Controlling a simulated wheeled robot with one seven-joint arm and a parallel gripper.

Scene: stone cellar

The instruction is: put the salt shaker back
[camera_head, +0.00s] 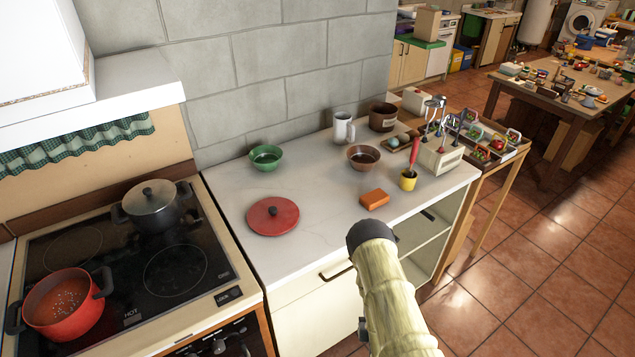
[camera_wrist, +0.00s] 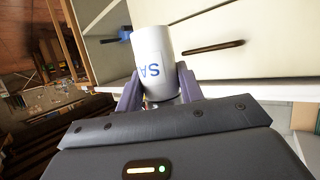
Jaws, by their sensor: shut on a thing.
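The salt shaker (camera_wrist: 153,55) is a white cylinder with blue letters "SA" on its side. In the wrist view it stands between the two fingers of my gripper (camera_wrist: 160,88), which is shut on it. Behind it is the cream front of the counter cabinet (camera_wrist: 235,25), with a dark handle. The shaker seems clear of any surface. In the head view my arm reaches toward the counter's front edge, and it hides my gripper and the shaker.
The stove (camera_head: 190,235) bears two pots. Open shelves (camera_head: 432,240) face the floor.

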